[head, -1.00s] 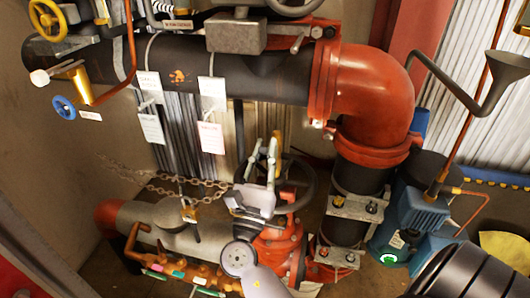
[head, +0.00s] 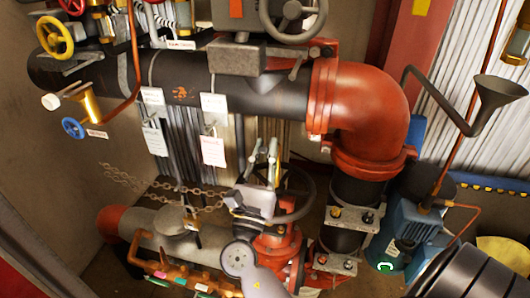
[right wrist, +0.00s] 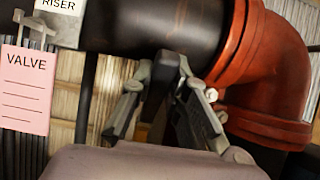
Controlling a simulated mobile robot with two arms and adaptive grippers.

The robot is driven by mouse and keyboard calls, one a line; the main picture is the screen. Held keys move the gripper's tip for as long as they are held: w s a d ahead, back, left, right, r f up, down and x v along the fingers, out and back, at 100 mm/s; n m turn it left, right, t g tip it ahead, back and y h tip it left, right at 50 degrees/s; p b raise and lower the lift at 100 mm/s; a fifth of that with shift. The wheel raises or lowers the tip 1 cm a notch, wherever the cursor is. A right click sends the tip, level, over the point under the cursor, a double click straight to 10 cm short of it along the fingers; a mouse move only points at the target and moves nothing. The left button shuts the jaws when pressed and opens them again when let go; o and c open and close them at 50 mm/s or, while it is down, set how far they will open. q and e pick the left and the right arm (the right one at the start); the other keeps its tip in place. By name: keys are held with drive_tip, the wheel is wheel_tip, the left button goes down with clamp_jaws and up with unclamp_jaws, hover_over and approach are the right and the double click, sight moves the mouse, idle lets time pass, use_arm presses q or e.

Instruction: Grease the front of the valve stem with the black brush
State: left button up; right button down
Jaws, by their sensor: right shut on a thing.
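My right gripper (head: 266,150) points up in front of the dark handwheel (head: 306,192) of the lower red valve (head: 280,243). In the right wrist view its fingers (right wrist: 160,85) are close together around something dark. I take this for the black brush, but its shape does not show clearly. The stem of the lower valve is hidden behind my gripper and wrist, and I cannot tell whether anything touches it. My left gripper is not in view.
A large black pipe (head: 270,88) with a red elbow (head: 368,110) crosses above my gripper. A pink valve tag (right wrist: 25,90) and white tags hang left of it. Chains (head: 190,190) hang at the left. A blue pump (head: 410,225) and a funnel (head: 498,92) stand at the right.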

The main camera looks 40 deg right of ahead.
drive_tip(key=shift+r, duration=0.1)
drive_tip(key=s+a+r, duration=0.2)
drive_tip(key=s+a, duration=0.3)
drive_tip(key=a, duration=0.1)
drive_tip(key=shift+p, duration=0.35)
idle(0.4)
drive_tip(key=shift+f, duration=0.1)
idle(0.5)
drive_tip(key=shift+w+d+f+b, duration=0.2)
drive_tip(key=shift+w+d+f, duration=0.1)
drive_tip(key=shift+w+d, duration=0.45)
drive_tip(key=shift+w+d+f+b, duration=0.15)
drive_tip(key=shift+w+d+f, duration=0.15)
drive_tip(key=shift+w+d, duration=0.45)
drive_tip(key=shift+w+d+f+b, duration=0.25)
drive_tip(key=shift+w+d, duration=0.25)
drive_tip(key=shift+d, duration=0.4)
drive_tip(key=shift+w+d+f, duration=0.1)
drive_tip(key=shift+d, duration=0.05)
drive_tip(key=shift+w+d, duration=0.4)
drive_tip(key=shift+f, duration=0.1)
